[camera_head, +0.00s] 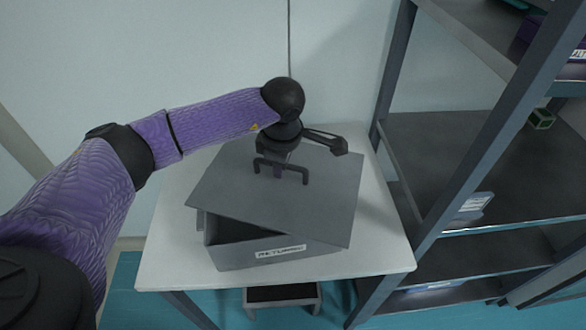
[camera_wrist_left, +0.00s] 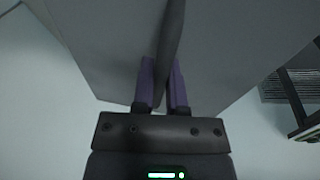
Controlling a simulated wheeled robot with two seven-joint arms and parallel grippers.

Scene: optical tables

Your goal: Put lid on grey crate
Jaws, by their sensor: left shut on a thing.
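The grey crate (camera_head: 235,254) stands on the white table and bears a "RETURNED" label on its front. The flat grey lid (camera_head: 320,205) lies over the crate, turned at an angle to it. A dark gap shows between the lid and the crate at the front left. My left gripper (camera_head: 279,172) is shut on the dark handle on top of the lid. In the left wrist view its purple fingers (camera_wrist_left: 162,85) close around the handle, with the lid (camera_wrist_left: 235,45) behind. Whether the lid touches the crate anywhere is hidden. My right gripper is not in view.
The white table (camera_head: 170,250) has free room around the crate. A grey metal shelf rack (camera_head: 460,160) stands close on the right, with a few items on its shelves. A small step stool (camera_head: 283,294) is under the table. A pale wall is behind.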

